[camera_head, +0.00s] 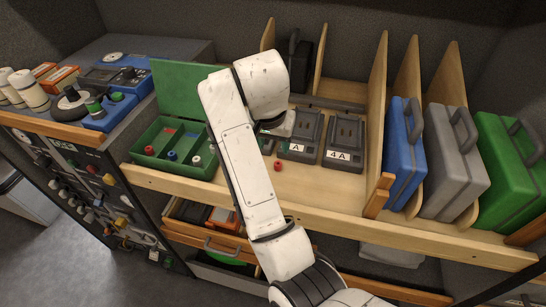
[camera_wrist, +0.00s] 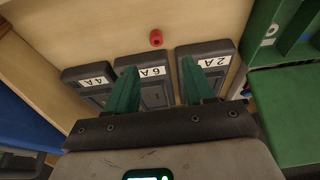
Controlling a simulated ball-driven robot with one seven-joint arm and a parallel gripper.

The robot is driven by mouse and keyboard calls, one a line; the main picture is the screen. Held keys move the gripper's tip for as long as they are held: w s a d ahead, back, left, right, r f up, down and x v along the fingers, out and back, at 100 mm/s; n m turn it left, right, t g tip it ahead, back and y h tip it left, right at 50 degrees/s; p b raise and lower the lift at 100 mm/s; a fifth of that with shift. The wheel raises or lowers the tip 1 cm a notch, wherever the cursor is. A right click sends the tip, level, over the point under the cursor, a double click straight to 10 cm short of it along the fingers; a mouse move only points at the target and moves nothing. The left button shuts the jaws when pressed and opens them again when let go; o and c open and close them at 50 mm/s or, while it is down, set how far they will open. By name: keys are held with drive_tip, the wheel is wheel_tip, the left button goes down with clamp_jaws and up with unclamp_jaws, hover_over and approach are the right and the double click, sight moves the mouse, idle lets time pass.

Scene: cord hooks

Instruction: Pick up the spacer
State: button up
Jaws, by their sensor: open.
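A small red spacer (camera_head: 278,166) lies on the wooden shelf, in front of a row of dark labelled docks. In the wrist view the red spacer (camera_wrist: 156,39) shows near the top centre, beyond the docks, with a dark hole in it. My gripper (camera_wrist: 158,78) is open, its two green fingers spread wide with nothing between them. The fingers are over the docks and apart from the spacer. In the head view my white arm hides most of the gripper.
Dark docks (camera_head: 344,140) stand close behind the spacer. An open green box (camera_head: 180,172) with small coloured parts is to the left. Wooden dividers and blue (camera_head: 402,150), grey and green cases stand to the right. The shelf front around the spacer is clear.

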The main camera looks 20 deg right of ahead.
hover_over(278, 164)
drive_tip(key=s+a, duration=0.1)
drive_tip(key=f, duration=0.4)
drive_tip(key=shift+a+f, duration=0.2)
drive_tip(key=shift+f, duration=0.05)
drive_tip(key=shift+s+p+x, duration=0.1)
drive_tip(key=shift+p+x, duration=0.2)
drive_tip(key=shift+x, duration=1.1)
drive_tip(key=shift+s+p+x, duration=0.15)
drive_tip(key=shift+p+x, duration=0.1)
drive_tip(key=shift+x, duration=1.2)
drive_tip(key=shift+d, duration=0.1)
drive_tip(key=shift+c, duration=0.5)
clamp_jaws()
